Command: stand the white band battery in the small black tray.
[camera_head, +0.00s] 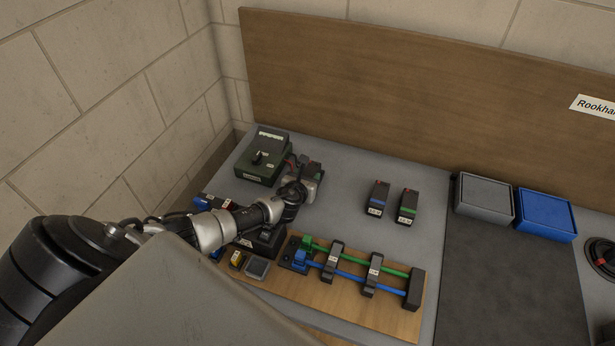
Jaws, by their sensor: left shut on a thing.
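My left gripper (308,182) reaches in from the left over the grey bench, to the right of the green box. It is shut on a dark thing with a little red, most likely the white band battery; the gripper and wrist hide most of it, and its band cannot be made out. A black tray-like block (264,241), likely the small black tray, stands below my wrist at the left end of the wooden board; my arm partly covers it. My right gripper is not in view.
A blue-band battery (377,198) and a green-band battery (407,206) stand on the bench. The board (330,299) carries green and blue tubes with black clamps. A green box (263,156) is behind left. Grey (484,198) and blue (546,213) trays are right.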

